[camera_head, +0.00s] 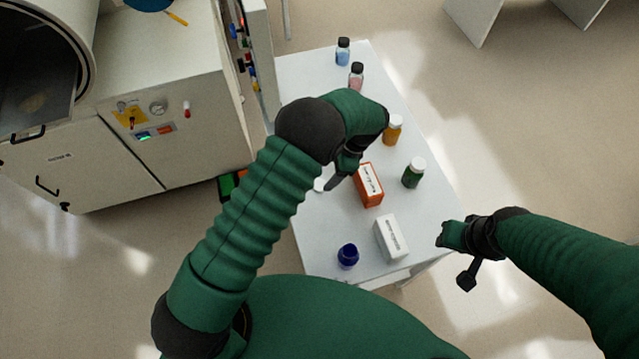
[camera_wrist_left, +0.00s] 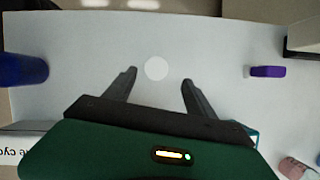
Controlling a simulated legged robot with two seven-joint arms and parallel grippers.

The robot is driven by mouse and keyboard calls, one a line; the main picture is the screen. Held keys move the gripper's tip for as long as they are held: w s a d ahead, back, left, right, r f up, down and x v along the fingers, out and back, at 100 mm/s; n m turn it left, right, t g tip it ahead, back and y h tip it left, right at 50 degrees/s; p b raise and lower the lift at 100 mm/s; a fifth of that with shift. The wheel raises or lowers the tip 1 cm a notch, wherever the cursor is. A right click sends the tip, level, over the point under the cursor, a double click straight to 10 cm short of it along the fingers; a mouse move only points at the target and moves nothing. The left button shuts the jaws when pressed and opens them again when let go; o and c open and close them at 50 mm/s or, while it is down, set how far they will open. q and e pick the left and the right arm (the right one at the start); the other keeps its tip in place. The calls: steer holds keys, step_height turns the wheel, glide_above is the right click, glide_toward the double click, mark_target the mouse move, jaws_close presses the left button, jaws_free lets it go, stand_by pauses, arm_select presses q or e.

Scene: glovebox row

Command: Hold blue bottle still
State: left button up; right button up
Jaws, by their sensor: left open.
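A dark blue bottle (camera_head: 348,257) stands upright near the front left edge of the white table. It also shows at the left edge of the left wrist view (camera_wrist_left: 22,70). My left gripper (camera_head: 338,178) is over the table's left side, farther back than the bottle and apart from it. In the left wrist view its fingers (camera_wrist_left: 160,76) are spread and empty, with a white disc (camera_wrist_left: 156,68) on the table between their tips. My right gripper (camera_head: 454,260) is spread open and empty, off the table's right edge.
An orange box (camera_head: 370,190), a white box (camera_head: 392,240), a green bottle (camera_head: 413,175) and an orange bottle (camera_head: 393,132) stand on the table. Blue (camera_head: 343,54) and pink (camera_head: 356,78) vials are at the back. A glovebox cabinet (camera_head: 200,110) stands left. A purple piece (camera_wrist_left: 268,71) shows at wrist.

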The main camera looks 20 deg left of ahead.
mark_target(319, 185)
arm_select(q)
steer(key=shift+s+f, duration=0.1)
steer(key=x, duration=0.1)
steer(key=p+x, duration=0.1)
steer(key=x, duration=0.1)
steer(key=p+x, duration=0.1)
steer(key=shift+s+a+f, duration=0.1)
steer(key=shift+s, duration=0.25)
steer(key=shift+a+f, duration=0.15)
steer(key=shift+f, duration=0.1)
steer(key=c, duration=1.4)
